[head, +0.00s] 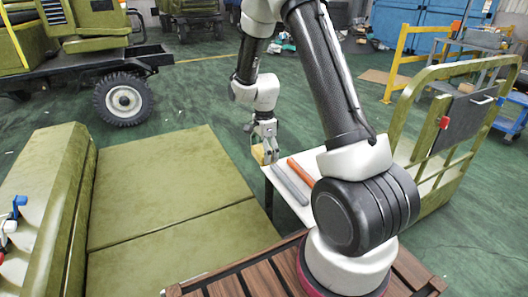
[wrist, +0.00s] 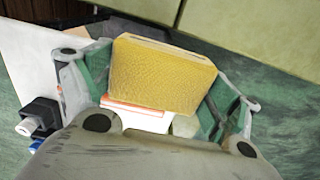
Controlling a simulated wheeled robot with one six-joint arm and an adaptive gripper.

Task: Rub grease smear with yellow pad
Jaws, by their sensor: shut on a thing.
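My gripper (head: 265,146) is shut on the yellow pad (wrist: 162,76). In the wrist view the pad is a textured yellow block between the two green-lined fingers. In the head view the pad (head: 258,154) shows as a small yellow patch at the fingertips, near the back left corner of a small white table (head: 310,214) and right of a large olive panel (head: 160,180). I cannot make out a grease smear in either view. I cannot tell whether the pad touches anything beneath it.
A grey bar (head: 290,185) and an orange bar (head: 302,172) lie on the white table. An olive side panel (head: 48,190) stands at the left. An olive railed frame (head: 440,130) is at the right. Green floor (head: 200,95) is open behind the panels.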

